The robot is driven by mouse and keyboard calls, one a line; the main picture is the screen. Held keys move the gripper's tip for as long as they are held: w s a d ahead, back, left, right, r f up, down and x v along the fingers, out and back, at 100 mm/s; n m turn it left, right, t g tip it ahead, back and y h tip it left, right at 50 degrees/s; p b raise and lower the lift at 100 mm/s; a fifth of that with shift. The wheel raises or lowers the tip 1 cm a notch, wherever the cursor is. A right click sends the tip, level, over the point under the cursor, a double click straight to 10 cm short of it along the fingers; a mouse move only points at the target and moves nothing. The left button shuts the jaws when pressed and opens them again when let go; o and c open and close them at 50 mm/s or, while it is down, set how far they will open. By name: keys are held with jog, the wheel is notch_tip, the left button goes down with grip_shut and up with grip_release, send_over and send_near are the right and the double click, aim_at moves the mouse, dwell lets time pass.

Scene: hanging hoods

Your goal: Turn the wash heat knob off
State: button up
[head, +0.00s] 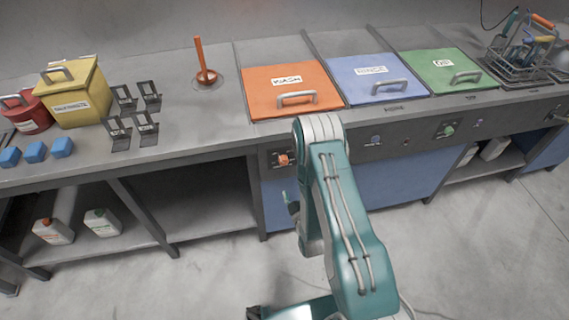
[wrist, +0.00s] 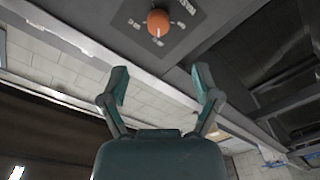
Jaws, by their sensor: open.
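The wash heat knob is a round orange knob (head: 284,159) on the dark front panel below the orange lid marked WASH (head: 268,83). In the wrist view the knob (wrist: 158,20) sits near the top middle, with a white pointer line toward the picture's bottom and small labels around it, too blurred to read. My gripper (wrist: 160,78) is open and empty, its two fingers spread below the knob in that view, not touching it. In the head view my gripper (head: 288,203) shows just below the knob, partly hidden by my arm.
A blue lid marked RINSE (head: 368,72) and a green lid (head: 442,64) lie to the right, with a blue knob (head: 376,139) and green knob (head: 448,130) on the panel. A wire basket (head: 518,70) stands far right. The floor in front is clear.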

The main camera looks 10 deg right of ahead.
aim_at(284, 163)
jog(key=w+m, duration=0.2)
jog(key=w, duration=0.1)
jog(key=w+m, duration=0.3)
jog(key=w, duration=0.1)
jog(key=w+m, duration=0.2)
jog(key=w, duration=0.2)
jog(key=shift+w+a+m, duration=0.15)
jog(key=shift+a+m, duration=0.05)
jog(key=shift+m, duration=0.1)
grip_shut()
